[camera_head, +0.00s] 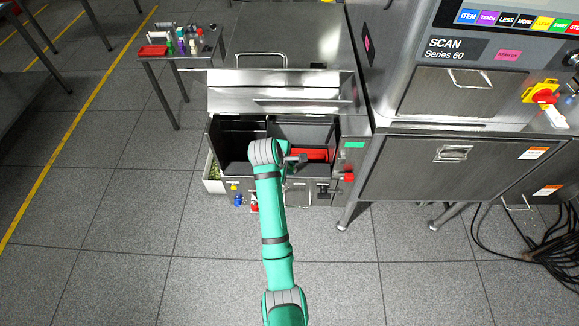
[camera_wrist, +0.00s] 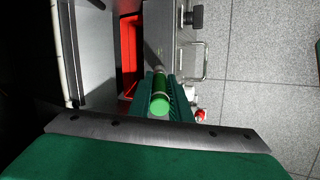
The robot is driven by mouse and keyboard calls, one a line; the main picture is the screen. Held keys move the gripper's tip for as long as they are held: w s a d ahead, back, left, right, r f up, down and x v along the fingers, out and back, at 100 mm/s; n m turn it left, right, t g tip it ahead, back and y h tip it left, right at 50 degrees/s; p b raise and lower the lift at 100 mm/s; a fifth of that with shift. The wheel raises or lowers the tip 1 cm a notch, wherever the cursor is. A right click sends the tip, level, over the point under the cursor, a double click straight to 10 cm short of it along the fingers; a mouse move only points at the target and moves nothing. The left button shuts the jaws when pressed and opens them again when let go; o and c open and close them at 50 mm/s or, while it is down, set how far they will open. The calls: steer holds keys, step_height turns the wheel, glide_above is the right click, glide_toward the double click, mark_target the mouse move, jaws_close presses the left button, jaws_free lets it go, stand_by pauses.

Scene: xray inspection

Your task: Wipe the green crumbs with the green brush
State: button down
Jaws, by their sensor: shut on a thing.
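My gripper (camera_wrist: 162,86) is shut on the green brush (camera_wrist: 159,105). The brush's round handle end faces the wrist camera, and its far end is hard to make out. In the head view, my arm reaches over the front of an open steel cabinet, and my gripper (camera_head: 297,160) shows only as a small dark shape there. A red tray (camera_head: 312,154) lies in the cabinet's right compartment, and it also shows in the wrist view (camera_wrist: 129,55), just beyond and left of the brush. I cannot make out green crumbs in either view.
The cabinet's lid (camera_head: 280,92) stands raised behind the opening. A large scan machine (camera_head: 470,165) stands close on the right. Small bottles (camera_head: 237,195) are on the cabinet's front. A side table (camera_head: 180,55) with several small items stands at the back left. The floor in front is clear.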

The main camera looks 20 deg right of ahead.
steer(key=shift+w, duration=0.15)
steer(key=shift+w+d, duration=0.5)
steer(key=shift+w, duration=0.3)
steer(key=shift+s+a, duration=0.1)
steer(key=shift+s, duration=0.05)
steer(key=shift+s+a, duration=0.4)
steer(key=shift+s, duration=0.45)
steer(key=shift+r, duration=0.1)
steer(key=shift+r, duration=0.5)
steer(key=shift+d, duration=0.1)
steer(key=shift+w+d, duration=0.3)
steer(key=shift+d, duration=0.6)
steer(key=shift+w+d, duration=0.3)
steer(key=shift+d, duration=0.6)
